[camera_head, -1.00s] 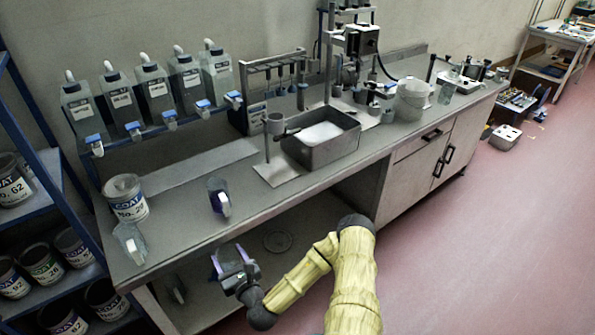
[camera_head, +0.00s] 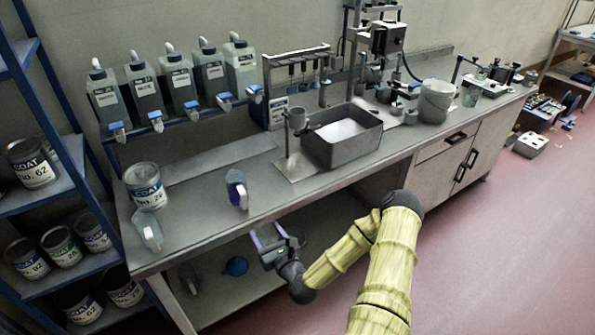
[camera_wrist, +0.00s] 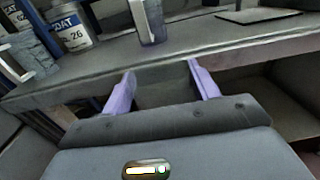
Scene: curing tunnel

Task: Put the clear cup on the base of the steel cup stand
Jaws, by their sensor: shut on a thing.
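My gripper (camera_head: 272,240) hangs in front of the bench's front edge, below the top. In the wrist view its two purple fingers (camera_wrist: 160,88) stand apart with a faint, see-through grey shape between them, which I take for the clear cup (camera_wrist: 165,92); its outline is hard to make out. The steel cup stand (camera_head: 287,148) is on the bench, left of the grey basin, with a small cup held on its post. Its flat base (camera_head: 284,167) shows bare metal. The gripper is left of and nearer than the stand, apart from it.
A handled jug (camera_head: 237,190) stands near the bench edge, above my gripper. A clear jug (camera_head: 150,231) and a COAT can (camera_head: 146,187) are further left. The grey basin (camera_head: 345,150) adjoins the stand. A blue object (camera_head: 236,266) lies on the lower shelf.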

